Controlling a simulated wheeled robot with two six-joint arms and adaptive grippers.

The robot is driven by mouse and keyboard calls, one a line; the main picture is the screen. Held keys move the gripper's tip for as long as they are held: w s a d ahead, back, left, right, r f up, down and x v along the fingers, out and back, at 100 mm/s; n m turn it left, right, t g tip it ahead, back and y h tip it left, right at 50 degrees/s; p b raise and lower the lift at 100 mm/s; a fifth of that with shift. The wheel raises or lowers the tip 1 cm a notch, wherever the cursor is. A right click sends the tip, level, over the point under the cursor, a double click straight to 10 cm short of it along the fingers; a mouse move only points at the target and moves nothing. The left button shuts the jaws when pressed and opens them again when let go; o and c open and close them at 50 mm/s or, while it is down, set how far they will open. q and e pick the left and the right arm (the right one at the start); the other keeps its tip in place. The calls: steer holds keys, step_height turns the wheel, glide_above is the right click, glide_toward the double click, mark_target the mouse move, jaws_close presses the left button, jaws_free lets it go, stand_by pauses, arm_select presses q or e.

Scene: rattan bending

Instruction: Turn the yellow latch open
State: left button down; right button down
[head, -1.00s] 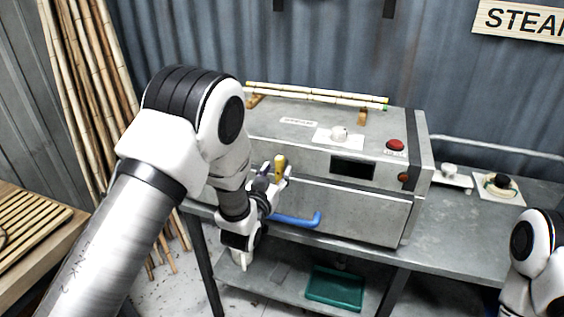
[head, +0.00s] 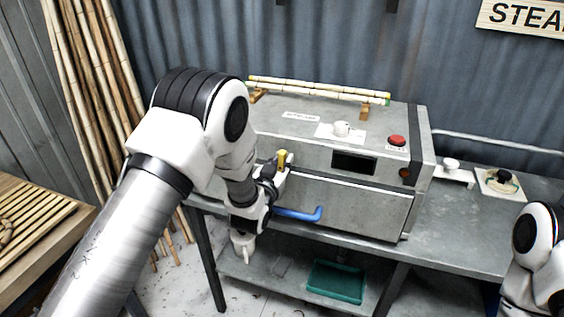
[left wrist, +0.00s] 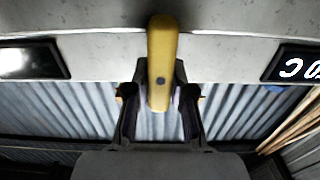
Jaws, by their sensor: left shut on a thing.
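The yellow latch (head: 283,158) is on the upper front of the grey steamer box (head: 350,205). It stands roughly upright in the head view, with its lower part hidden by my gripper. My left gripper (head: 276,170) is at the latch. In the left wrist view the latch (left wrist: 162,65) lies between the two fingers (left wrist: 160,100), and the gripper is shut on it. The blue handle (head: 300,214) of the box's front door sticks out just below my gripper. My right arm shows at the lower right edge, but its gripper is outside the picture.
The box stands on a metal table (head: 465,235). A green tray (head: 336,282) is on the lower shelf.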

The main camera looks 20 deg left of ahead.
arm_select(q)
steer(key=shift+d+f+m+b, duration=0.1)
steer(key=shift+f+m+b, duration=0.05)
steer(key=shift+m+b, duration=0.6)
steer(key=shift+d+f+m+b, duration=0.1)
steer(key=shift+m+b, duration=0.55)
steer(key=shift+b, duration=0.15)
steer(key=m+b, duration=0.5)
steer(key=shift+d+f, duration=0.15)
steer(key=shift+d, duration=0.1)
steer(key=shift+d+f+m+b, duration=0.1)
steer(key=shift+f+m+b, duration=0.05)
steer(key=shift+m+b, duration=1.65)
steer(key=shift+d+f+m+b, duration=0.1)
steer(key=shift+m+b, duration=1.05)
steer(key=shift+m, duration=1.25)
steer(key=c, duration=1)
jaws_free()
steer(key=shift+s, duration=0.1)
